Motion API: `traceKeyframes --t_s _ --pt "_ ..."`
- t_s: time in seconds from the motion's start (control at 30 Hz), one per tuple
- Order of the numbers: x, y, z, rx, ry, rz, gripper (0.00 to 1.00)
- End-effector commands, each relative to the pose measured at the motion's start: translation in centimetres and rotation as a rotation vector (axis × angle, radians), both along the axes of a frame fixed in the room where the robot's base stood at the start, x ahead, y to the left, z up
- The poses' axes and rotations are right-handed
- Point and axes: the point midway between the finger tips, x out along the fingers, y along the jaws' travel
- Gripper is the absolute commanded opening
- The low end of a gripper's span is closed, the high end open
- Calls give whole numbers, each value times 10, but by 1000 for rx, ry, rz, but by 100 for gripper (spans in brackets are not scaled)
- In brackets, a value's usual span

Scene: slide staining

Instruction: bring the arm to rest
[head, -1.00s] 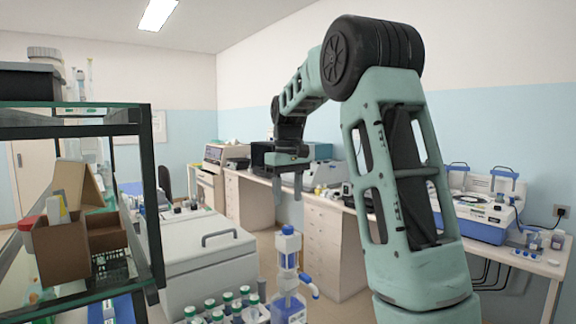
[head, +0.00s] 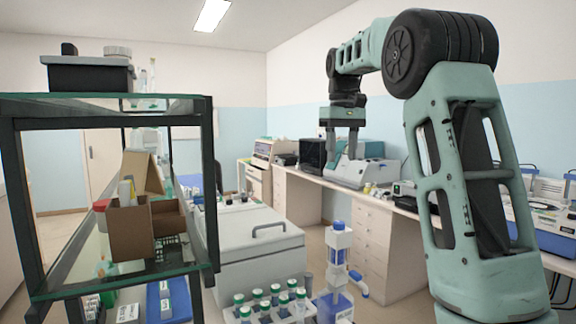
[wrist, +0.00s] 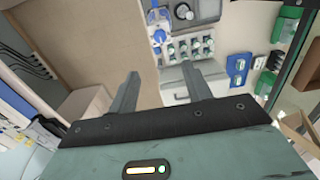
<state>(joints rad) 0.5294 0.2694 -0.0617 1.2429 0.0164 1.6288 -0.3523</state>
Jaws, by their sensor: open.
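My gripper (head: 343,148) hangs at the end of my raised, bent arm, with its fingers pointing down. It is in mid-air in the head view, in front of the long bench along the right wall. In the wrist view my gripper (wrist: 160,92) shows two grey fingers spread apart with nothing between them. Below it lie the floor and equipment, well away from the fingertips.
A glass-shelved rack (head: 110,285) with a cardboard box (head: 133,232) stands at left. A white chest (head: 262,262) stands in the middle. A rack of green-capped tubes (head: 262,312) and a blue-white bottle (head: 338,275) are in front. The bench (head: 365,220) carries instruments.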

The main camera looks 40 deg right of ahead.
Motion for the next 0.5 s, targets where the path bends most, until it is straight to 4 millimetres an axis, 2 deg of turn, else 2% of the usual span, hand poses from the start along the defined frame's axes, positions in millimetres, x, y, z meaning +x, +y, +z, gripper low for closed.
traceKeyframes --t_s 0.27,0.37,0.47,0.5 --pt "1 3 -3 0 -1 3 49" --pt "8 16 -21 -4 -8 17 49" --pt "18 43 -54 -11 -26 43 49" --pt "21 57 -72 -16 -36 56 49"
